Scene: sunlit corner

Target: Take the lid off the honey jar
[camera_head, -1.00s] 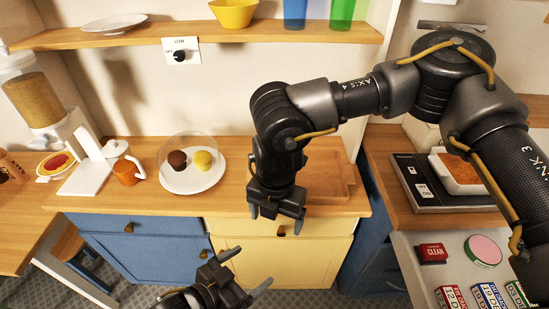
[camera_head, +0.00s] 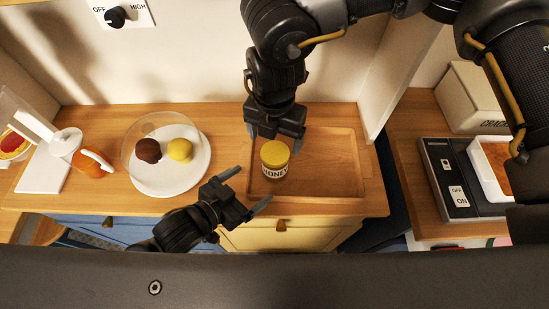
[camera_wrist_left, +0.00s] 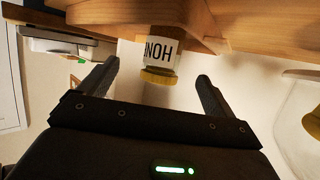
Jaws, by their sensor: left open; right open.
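The honey jar (camera_head: 273,172) stands upright on a wooden tray (camera_head: 335,180), its yellow lid (camera_head: 275,152) on top. In the left wrist view the jar (camera_wrist_left: 162,50) appears upside down, with its lid (camera_wrist_left: 158,77) in view between my open fingers (camera_wrist_left: 158,72); I see no contact. In the head view my left gripper (camera_head: 254,190) is open and empty, in front and to the left of the jar. My right gripper (camera_head: 275,142) is open, just behind and above the lid, its fingers pointing down. Whether it touches the lid I cannot tell.
A white plate (camera_head: 165,185) with a brown and a yellow ball under a clear dome stands left of the tray. A black appliance (camera_head: 440,180) stands on the right counter. The tray's right half is clear.

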